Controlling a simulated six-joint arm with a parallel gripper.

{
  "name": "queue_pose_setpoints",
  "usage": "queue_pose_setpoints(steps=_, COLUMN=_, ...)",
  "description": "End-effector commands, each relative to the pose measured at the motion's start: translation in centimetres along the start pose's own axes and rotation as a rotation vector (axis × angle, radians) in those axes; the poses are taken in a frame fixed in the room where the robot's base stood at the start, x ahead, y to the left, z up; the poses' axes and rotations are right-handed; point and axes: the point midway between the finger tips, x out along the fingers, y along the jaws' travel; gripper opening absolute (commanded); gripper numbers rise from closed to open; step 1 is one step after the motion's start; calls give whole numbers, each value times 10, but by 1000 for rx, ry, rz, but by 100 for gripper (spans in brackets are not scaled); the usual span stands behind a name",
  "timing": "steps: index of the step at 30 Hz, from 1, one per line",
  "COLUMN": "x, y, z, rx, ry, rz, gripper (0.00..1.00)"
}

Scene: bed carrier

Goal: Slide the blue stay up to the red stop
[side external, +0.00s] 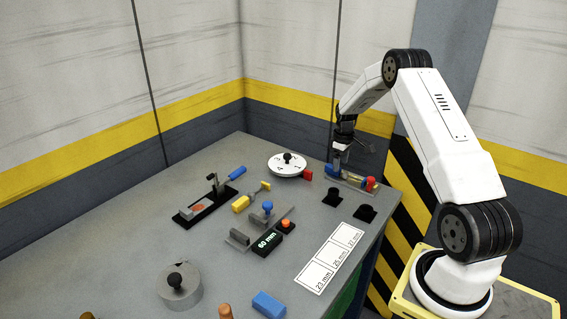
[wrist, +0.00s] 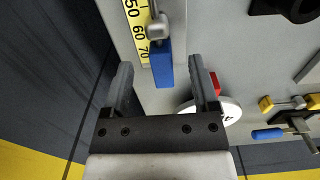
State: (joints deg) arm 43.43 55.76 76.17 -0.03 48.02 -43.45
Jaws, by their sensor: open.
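The blue stay (wrist: 161,66) is a small block at the 70 end of a yellow scale (wrist: 139,38) in the wrist view. It also shows in the side view (side external: 332,170) at the left end of the fixture. The red stop (side external: 371,184) is at the fixture's right end, apart from the stay; it is outside the wrist view. My gripper (wrist: 160,62) is open, with one finger on each side of the blue stay and gaps showing on both sides. In the side view my gripper (side external: 338,155) is above the stay's end. Its exact height is hard to tell.
A grey metal knob (wrist: 158,27) is beside the stay on the scale. A white dial (side external: 287,165) with a red block (side external: 308,174) stands close to the left. Two black pieces (side external: 332,196) are in front. The table's right edge is near the fixture.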

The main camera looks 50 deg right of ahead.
Motion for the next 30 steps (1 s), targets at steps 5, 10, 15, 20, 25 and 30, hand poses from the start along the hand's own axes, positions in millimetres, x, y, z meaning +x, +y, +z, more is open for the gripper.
queue_pose_setpoints(steps=5, x=20, y=0, z=0, rx=0, ry=-1, rz=-1, gripper=76)
queue_pose_setpoints(steps=10, x=30, y=0, z=0, rx=0, ry=-1, rz=-1, gripper=76)
queue_pose_setpoints(steps=15, x=32, y=0, z=0, rx=0, ry=0, rz=0, gripper=76)
queue_pose_setpoints(steps=20, x=32, y=0, z=0, rx=0, ry=0, rz=0, gripper=76)
queue_pose_setpoints(steps=25, x=32, y=0, z=0, rx=0, ry=0, rz=0, gripper=29)
queue_pose_setpoints(steps=30, x=32, y=0, z=0, rx=0, ry=0, rz=0, gripper=0)
